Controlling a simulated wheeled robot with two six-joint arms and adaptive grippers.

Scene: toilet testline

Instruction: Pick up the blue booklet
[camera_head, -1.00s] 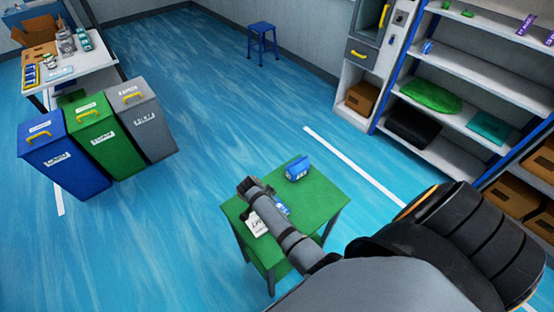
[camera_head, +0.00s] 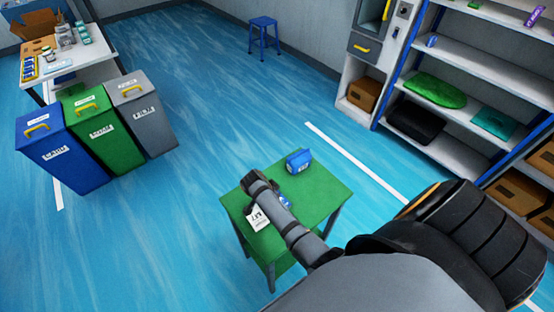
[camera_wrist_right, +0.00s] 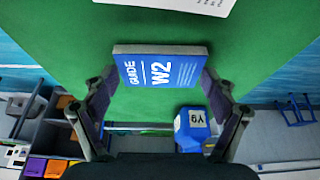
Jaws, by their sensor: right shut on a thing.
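The blue booklet (camera_wrist_right: 163,69), marked "GUIDE W2", is between the fingers of my right gripper (camera_wrist_right: 158,90) in the right wrist view. The gripper is shut on it from both sides. The booklet is over the green table (camera_wrist_right: 60,20); I cannot tell how far it is off the surface. In the head view my right arm covers most of the booklet, and only a bit of blue (camera_head: 286,197) shows beside it. My left gripper is not in view.
A white printed sheet (camera_head: 257,218) lies near the arm.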

